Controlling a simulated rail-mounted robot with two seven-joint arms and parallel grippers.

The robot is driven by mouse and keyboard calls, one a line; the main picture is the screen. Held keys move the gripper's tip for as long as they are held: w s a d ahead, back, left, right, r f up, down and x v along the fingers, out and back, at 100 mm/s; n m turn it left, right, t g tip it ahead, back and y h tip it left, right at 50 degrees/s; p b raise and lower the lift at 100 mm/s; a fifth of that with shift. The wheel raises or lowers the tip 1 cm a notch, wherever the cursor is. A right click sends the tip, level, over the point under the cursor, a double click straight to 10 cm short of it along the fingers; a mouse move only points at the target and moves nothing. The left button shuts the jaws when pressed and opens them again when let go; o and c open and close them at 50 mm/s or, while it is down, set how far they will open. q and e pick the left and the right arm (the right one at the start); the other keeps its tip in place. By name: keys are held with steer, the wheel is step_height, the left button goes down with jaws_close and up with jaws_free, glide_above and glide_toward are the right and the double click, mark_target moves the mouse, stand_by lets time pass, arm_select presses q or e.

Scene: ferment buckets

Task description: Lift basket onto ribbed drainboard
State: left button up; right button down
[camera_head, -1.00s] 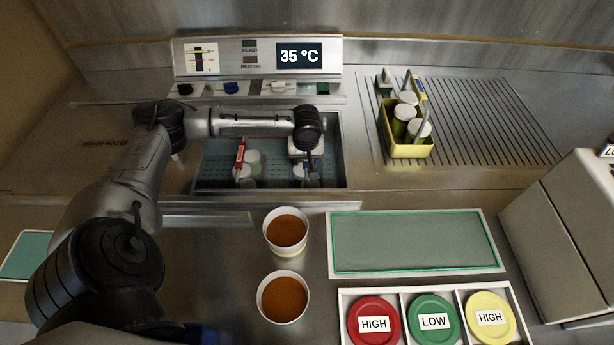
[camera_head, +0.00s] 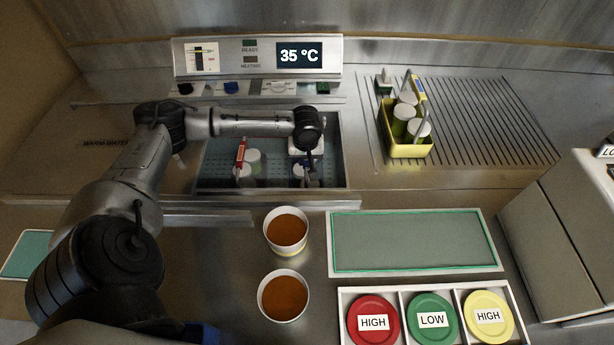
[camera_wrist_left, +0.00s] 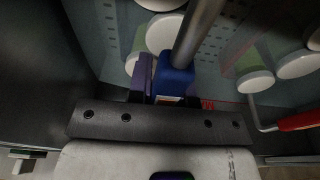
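A basket with a blue grip (camera_wrist_left: 172,82) and metal handle bar (camera_wrist_left: 197,30) stands in the water bath (camera_head: 225,183), holding white-lidded jars. My left gripper (camera_head: 309,172) reaches down into the bath's right part. In the left wrist view its fingers (camera_wrist_left: 166,97) are close together around the blue grip and appear shut on it. The basket's body is mostly hidden by my arm. The ribbed drainboard (camera_head: 490,120) lies right of the bath. A yellow basket (camera_head: 410,151) with several jars stands on its left part. My right gripper is not in view.
A red-handled basket (camera_head: 240,152) with jars stands in the bath's left part; its red grip (camera_wrist_left: 300,121) also shows in the wrist view. Two cups (camera_head: 286,231) of brown liquid, a green-edged mat (camera_head: 412,242) and a lid tray (camera_head: 345,295) are in front. The drainboard's middle and right are clear.

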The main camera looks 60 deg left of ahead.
arm_select(q)
jaws_close()
steer(key=shift+r, duration=0.1)
stand_by(0.8)
